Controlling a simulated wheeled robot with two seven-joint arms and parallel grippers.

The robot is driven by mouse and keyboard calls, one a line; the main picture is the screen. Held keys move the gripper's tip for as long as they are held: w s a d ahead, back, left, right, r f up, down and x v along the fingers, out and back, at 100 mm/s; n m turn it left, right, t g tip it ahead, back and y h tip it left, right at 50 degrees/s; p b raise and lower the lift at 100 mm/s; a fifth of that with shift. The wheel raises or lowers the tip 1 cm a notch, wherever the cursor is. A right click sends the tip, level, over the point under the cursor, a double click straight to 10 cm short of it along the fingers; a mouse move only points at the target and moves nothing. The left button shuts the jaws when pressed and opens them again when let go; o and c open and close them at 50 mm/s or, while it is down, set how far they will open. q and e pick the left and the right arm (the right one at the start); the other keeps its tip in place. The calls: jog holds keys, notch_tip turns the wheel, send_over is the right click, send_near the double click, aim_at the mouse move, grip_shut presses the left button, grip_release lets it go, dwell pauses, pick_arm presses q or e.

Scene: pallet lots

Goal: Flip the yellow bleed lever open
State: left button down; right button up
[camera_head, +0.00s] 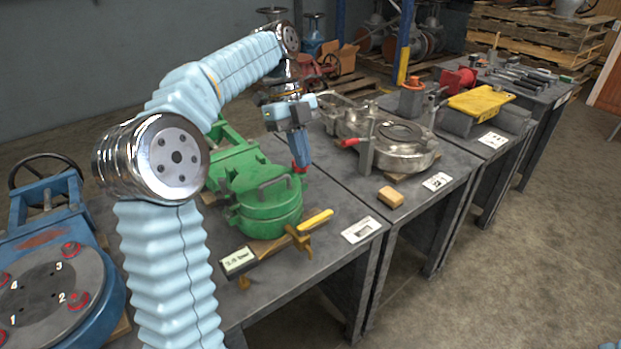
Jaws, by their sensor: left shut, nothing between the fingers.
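The yellow bleed lever (315,220) sits on a brass valve (299,238) at the front of the green round vessel (268,203), on the near table. The lever slants up to the right. My left gripper (300,160) hangs above and behind the lever, near the right rear of the green lid. Its blue fingers point down and are shut with nothing between them. It is apart from the lever.
A small display block (239,262) stands left of the valve. A white label card (361,229) lies at the table's right edge. A tan block (390,197) and a metal vessel (400,150) are on the table to the right. Blue equipment (50,270) stands at left.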

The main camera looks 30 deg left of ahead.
aim_at(315, 223)
jog(key=shift+w, duration=0.1)
pick_arm(q)
jog(key=b+x, duration=0.1)
jog(key=x, duration=0.9)
jog(key=shift+b, duration=0.35)
pick_arm(e)
jog(key=shift+f, duration=0.8)
pick_arm(q)
jog(key=shift+d, duration=0.15)
pick_arm(e)
jog(key=shift+a, duration=0.15)
pick_arm(q)
jog(key=shift+w+d+m, duration=0.1)
jog(key=shift+m, duration=0.2)
pick_arm(e)
jog(key=shift+a, duration=0.35)
